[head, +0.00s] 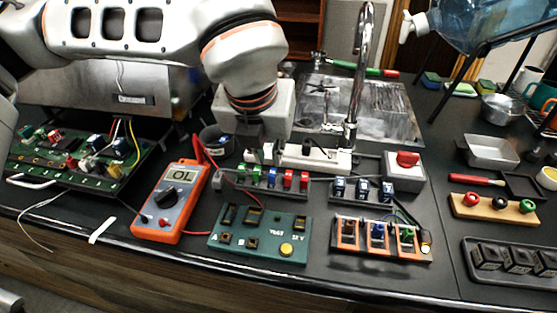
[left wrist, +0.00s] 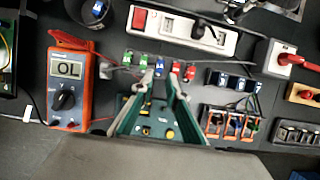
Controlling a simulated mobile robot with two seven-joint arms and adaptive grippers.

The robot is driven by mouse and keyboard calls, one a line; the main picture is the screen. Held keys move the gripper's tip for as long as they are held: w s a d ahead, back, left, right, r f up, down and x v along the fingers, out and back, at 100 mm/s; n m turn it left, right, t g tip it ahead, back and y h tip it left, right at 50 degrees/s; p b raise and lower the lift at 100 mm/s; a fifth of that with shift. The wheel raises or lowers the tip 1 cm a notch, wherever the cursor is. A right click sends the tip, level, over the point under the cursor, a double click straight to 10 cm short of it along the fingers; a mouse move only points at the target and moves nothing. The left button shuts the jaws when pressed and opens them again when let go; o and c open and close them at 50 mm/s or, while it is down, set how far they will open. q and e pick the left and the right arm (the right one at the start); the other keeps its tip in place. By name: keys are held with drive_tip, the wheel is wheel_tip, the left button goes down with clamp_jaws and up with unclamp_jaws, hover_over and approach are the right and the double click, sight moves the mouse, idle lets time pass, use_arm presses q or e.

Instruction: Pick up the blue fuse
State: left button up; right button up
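The blue fuse (head: 272,177) stands in a dark rack between a green fuse (head: 256,173) and a red fuse (head: 288,179). It also shows in the left wrist view (left wrist: 160,67). My right gripper is in neither view.
An orange multimeter (head: 170,202) stands left of the rack, a green board (head: 258,250) in front. A white power strip (head: 316,158) lies behind. A rack of dark blue blocks (head: 363,190), an orange-framed holder (head: 346,235) and a red switch box (head: 405,175) stand to the right.

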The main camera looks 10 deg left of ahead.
sight(272, 173)
use_arm(q)
drive_tip(key=x, duration=0.7)
drive_tip(key=shift+f, duration=0.3)
clamp_jaws()
drive_tip(key=shift+r, duration=0.1)
